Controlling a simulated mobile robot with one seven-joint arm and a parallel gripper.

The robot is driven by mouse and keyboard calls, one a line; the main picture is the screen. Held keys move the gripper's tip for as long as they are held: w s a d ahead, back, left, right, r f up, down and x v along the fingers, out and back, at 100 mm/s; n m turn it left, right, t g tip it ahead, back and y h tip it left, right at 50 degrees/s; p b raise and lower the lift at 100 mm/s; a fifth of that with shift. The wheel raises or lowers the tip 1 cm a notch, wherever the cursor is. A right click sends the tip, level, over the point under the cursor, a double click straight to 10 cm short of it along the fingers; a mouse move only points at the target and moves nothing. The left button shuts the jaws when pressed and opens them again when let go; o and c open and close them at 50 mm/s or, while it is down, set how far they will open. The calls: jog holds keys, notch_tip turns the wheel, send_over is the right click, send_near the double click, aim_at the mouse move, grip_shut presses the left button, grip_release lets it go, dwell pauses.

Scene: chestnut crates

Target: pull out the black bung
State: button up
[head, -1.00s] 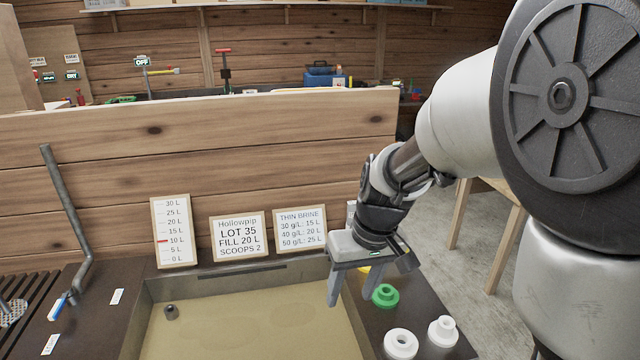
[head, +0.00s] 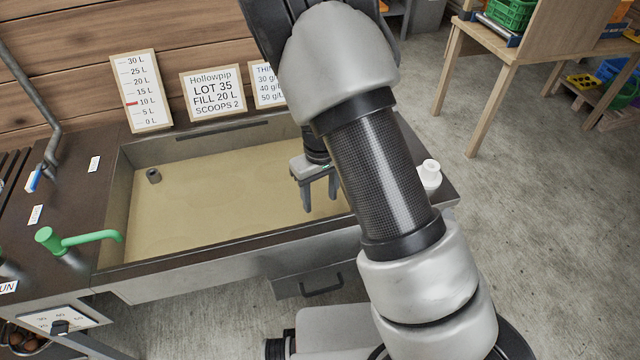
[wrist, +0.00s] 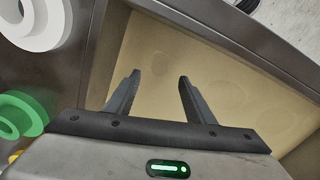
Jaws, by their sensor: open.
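The black bung (head: 153,175) shows in the head view as a small dark stub standing upright near the left back corner of the tan-bottomed basin (head: 200,259). I cannot see it in the wrist view. My gripper (head: 320,203) is over the right part of the basin, well to the right of the bung, with its fingers pointing down. The wrist view shows the gripper (wrist: 158,76) open, with nothing between its fingers.
A green tap (head: 85,239) reaches over the basin's left front edge. Signboards (head: 213,94) stand behind the basin, and a bent grey pipe (head: 50,145) stands at left.

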aim_at(320, 216)
notch_tip(320, 216, down, 9)
jog(key=shift+r+b, duration=0.1)
jog(key=shift+b, duration=0.7)
jog(key=shift+c, duration=0.3)
grip_shut()
jog(key=shift+r+p, duration=0.4)
jog(key=shift+r, duration=0.15)
jog(key=c, duration=0.7)
grip_release()
grip_shut()
jog(key=shift+r+p, duration=1.35)
jog(key=shift+r, duration=0.65)
